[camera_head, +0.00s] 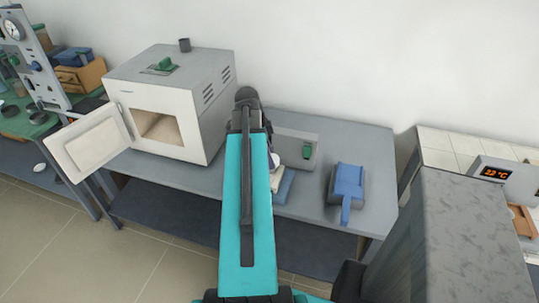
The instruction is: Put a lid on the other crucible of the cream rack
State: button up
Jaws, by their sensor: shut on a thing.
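My gripper is hidden behind my own teal arm, which reaches over the middle of the grey bench. What its jaws hold does not show. A small cream piece (277,178), possibly part of the cream rack, peeks out at the arm's right edge. A small whitish round thing (274,161) shows just above it, partly covered by the arm; I cannot tell whether it is a crucible, a lid or something else. No crucible or lid can be made out clearly.
A white furnace (190,95) stands left on the bench (375,145), its door (91,141) open. A grey box (297,150), a blue flat thing (285,187) and a blue handled thing (347,183) lie right of my arm. A grey speckled block (465,225) stands at lower right.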

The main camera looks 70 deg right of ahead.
dwell(0.4)
jog(key=o, duration=1.1)
jog(key=shift+o, duration=0.4)
jog(key=shift+r+p, duration=1.15)
jog(key=shift+r, duration=0.5)
dwell(0.8)
jog(key=shift+r+p, duration=1.55)
jog(key=shift+r, duration=0.85)
